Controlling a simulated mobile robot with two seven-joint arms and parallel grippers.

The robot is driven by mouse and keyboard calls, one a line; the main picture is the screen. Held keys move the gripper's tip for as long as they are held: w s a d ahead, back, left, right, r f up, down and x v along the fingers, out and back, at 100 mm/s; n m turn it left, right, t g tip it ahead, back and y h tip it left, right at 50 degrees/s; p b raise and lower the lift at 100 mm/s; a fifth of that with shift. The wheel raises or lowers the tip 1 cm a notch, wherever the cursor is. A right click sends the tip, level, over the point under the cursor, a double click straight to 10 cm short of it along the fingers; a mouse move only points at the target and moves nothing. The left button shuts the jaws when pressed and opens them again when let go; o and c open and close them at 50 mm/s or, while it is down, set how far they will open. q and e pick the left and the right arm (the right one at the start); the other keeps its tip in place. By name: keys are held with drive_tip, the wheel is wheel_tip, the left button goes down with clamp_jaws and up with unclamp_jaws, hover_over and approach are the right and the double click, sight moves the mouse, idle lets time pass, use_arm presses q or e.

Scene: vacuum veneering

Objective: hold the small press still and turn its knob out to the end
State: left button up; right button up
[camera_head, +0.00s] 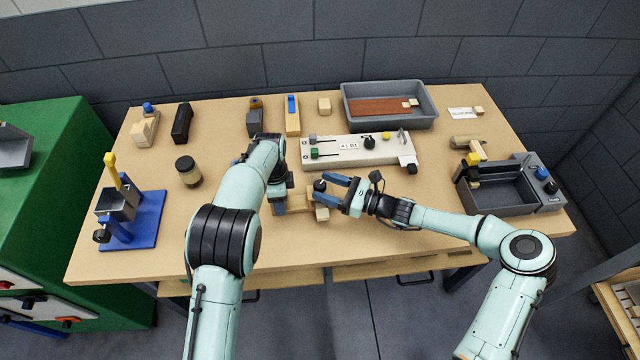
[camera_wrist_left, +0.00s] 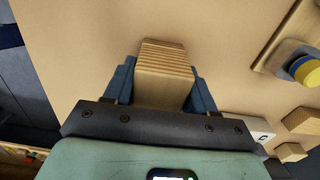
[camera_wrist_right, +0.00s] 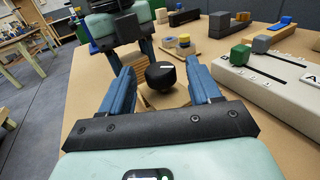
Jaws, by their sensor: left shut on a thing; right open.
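The small press (camera_head: 294,203) is a light wooden piece near the front middle of the table, largely hidden by my left arm in the head view. My left gripper (camera_wrist_left: 162,84) is shut on its wooden body (camera_wrist_left: 164,78), which has a ridged end. The press's black knob (camera_wrist_right: 160,75) has a white mark on top and shows in the right wrist view. My right gripper (camera_wrist_right: 160,82) is open, with one blue finger on each side of the knob and visible gaps between. The knob also shows in the head view (camera_head: 319,185).
Behind the press stands a white fixture (camera_head: 375,150) with green, black and yellow parts. A grey tray (camera_head: 432,112) is at the back, a grey box (camera_head: 500,200) at the right, a blue-based device (camera_head: 150,215) at the left. The table's front edge is close.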

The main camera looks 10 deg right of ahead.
drive_tip(key=shift+x, duration=1.15)
drive_tip(key=c, duration=1)
drive_tip(key=shift+n+g+y, duration=0.3)
drive_tip(key=shift+g, duration=0.1)
